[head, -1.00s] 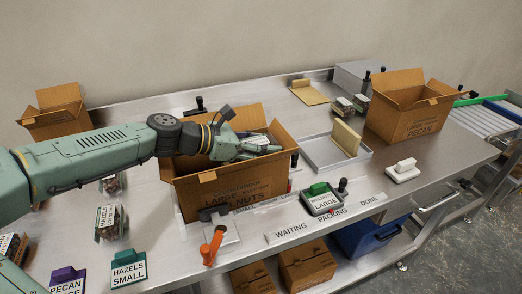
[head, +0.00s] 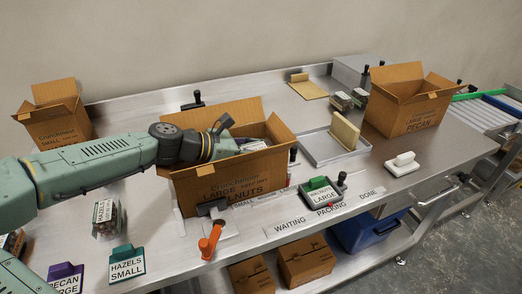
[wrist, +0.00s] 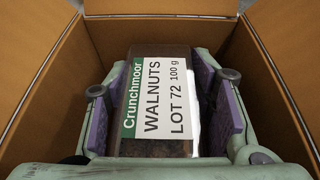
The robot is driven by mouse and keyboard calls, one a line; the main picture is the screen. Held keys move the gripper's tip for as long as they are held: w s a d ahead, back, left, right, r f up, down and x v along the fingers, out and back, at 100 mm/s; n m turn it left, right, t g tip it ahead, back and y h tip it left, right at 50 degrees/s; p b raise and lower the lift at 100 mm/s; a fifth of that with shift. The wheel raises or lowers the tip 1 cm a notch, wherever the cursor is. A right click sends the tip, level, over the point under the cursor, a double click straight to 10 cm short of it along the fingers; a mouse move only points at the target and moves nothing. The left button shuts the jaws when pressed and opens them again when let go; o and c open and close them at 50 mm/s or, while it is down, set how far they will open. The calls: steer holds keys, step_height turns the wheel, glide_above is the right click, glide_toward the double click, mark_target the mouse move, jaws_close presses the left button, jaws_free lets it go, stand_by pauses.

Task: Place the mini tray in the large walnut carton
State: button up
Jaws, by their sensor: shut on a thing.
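A pecan carton (head: 410,112) stands at the right and a small carton (head: 58,122) at the left. A grey tray (head: 322,150) with a tan divider lies right of the walnut carton. An orange-handled tool (head: 211,242) stands in front. Filled clamshells (head: 106,216) sit at front left.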

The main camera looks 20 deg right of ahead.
mark_target(254, 146)
steer(key=o, duration=0.9)
steer(key=shift+r, duration=0.1)
steer(key=shift+o, duration=0.2)
steer(key=shift+r+p, duration=0.5)
steer(key=shift+p, duration=0.1)
steer(key=b+v, duration=0.2)
steer(key=v, duration=0.4)
steer(key=shift+a, duration=0.2)
steer(key=shift+a+r, duration=0.4)
steer(key=shift+a, duration=0.15)
